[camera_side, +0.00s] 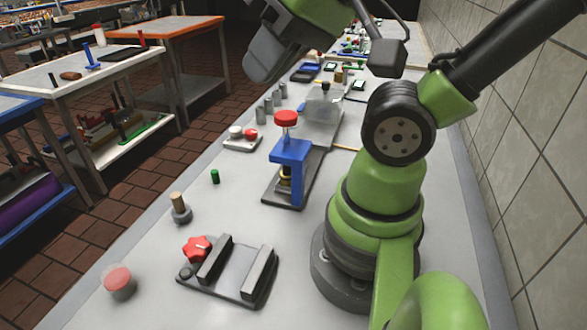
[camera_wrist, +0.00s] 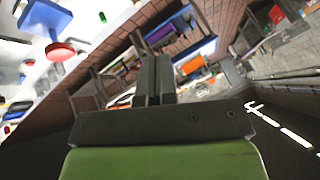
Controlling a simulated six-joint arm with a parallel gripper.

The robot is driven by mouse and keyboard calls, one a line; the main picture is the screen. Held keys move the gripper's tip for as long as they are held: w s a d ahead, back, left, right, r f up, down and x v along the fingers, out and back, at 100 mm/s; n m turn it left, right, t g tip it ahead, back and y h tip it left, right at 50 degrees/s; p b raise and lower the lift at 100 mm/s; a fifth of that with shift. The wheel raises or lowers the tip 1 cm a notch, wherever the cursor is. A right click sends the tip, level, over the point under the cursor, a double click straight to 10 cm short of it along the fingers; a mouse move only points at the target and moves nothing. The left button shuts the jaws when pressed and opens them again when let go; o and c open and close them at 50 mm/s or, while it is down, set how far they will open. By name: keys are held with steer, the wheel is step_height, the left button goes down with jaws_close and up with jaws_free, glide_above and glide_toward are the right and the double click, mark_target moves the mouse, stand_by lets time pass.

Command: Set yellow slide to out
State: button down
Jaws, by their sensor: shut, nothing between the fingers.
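I cannot make out a yellow slide in either view. The only yellowish part I see is a small brass-coloured piece (camera_side: 285,186) low in the blue press (camera_side: 290,155), which has a red knob on top and stands on a dark base. The press's blue body also shows at the upper left of the wrist view (camera_wrist: 45,18), with its red knob (camera_wrist: 61,51). My gripper (camera_wrist: 154,62) shows in the wrist view with its two dark fingers together and nothing between them. It is raised clear of the bench. In the side view its fingertips cannot be made out.
On the bench (camera_side: 225,222) stand a dark fixture with two bars (camera_side: 236,272) and a red star knob (camera_side: 196,249), a red button (camera_side: 119,281), a peg (camera_side: 179,208), a green cylinder (camera_side: 215,177) and a clear box (camera_side: 322,115). A tiled wall (camera_side: 510,150) runs along the right.

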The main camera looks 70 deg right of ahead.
stand_by(0.3)
steer(key=c, duration=1.5)
jaws_free()
steer(key=shift+c, duration=0.2)
steer(key=o, duration=0.4)
steer(key=shift+r, duration=0.4)
steer(key=shift+o, duration=0.6)
steer(key=shift+m, duration=0.3)
steer(key=r, duration=0.4)
steer(key=shift+w+d+r, duration=0.25)
steer(key=shift+w+r, duration=0.05)
steer(key=shift+r, duration=0.05)
steer(key=w+d+m+g+h, duration=0.25)
steer(key=d+m+g, duration=0.45)
steer(key=d+m, duration=1.3)
steer(key=d+f+n, duration=0.1)
steer(key=f, duration=1)
steer(key=d+f+n, duration=0.1)
steer(key=f, duration=0.9)
steer(key=d+f+n, duration=0.1)
steer(key=f, duration=1)
steer(key=shift+w+d+f+n+y, duration=0.25)
steer(key=shift+w+d+f+n, duration=0.05)
steer(key=shift+w+d+f, duration=0.1)
